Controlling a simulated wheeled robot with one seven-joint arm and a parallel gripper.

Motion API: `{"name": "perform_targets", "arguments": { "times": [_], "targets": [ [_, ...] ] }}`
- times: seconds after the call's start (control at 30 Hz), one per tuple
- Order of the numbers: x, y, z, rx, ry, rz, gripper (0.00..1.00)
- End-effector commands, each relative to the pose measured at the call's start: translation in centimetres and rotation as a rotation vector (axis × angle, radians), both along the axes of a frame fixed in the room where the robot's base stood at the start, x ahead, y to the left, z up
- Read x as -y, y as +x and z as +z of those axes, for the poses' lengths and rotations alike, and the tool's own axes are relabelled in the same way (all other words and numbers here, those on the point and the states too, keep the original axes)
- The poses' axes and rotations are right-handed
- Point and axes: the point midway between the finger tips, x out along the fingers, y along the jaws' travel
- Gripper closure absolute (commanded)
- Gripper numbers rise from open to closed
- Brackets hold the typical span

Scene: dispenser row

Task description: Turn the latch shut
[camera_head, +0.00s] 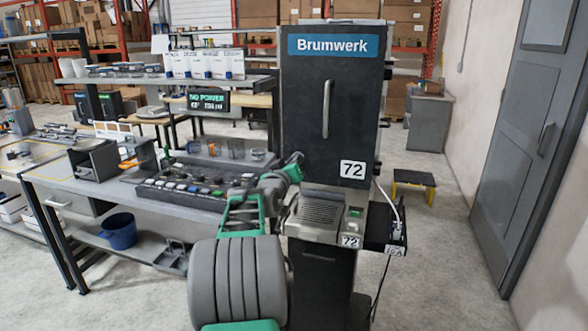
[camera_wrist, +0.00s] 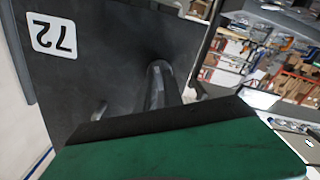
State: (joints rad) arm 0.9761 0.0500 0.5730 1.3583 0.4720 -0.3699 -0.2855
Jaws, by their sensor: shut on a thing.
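The dark Brumwerk dispenser (camera_head: 300,80) stands upright with its front door closed or nearly so; I cannot tell if it is fully flush. My gripper (camera_head: 296,162) is at the lower left edge of the door and covers the latch in the head view. In the wrist view the latch (camera_wrist: 160,85) is a dark grey rounded bar standing out from the door panel. My green finger with its black pad (camera_wrist: 160,125) crosses in front of it and hides its lower part. The gripper is shut on the latch. The latch's exact angle is unclear.
A silver door handle (camera_head: 326,110) is above right of my gripper. A 72 label (camera_head: 353,169) is on the door, above a drip tray (camera_head: 318,212). A workbench (camera_head: 100,190) with a button panel (camera_head: 190,185) stands close on the left.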

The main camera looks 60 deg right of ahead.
Motion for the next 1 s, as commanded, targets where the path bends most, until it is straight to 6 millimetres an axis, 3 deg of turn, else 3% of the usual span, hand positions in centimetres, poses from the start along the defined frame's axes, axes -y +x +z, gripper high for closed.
{"name": "perform_targets", "arguments": {
  "times": [1.0],
  "targets": [
    [-0.04,0.24,-0.25,-0.915,-0.145,0.000,1.00]
  ]
}}
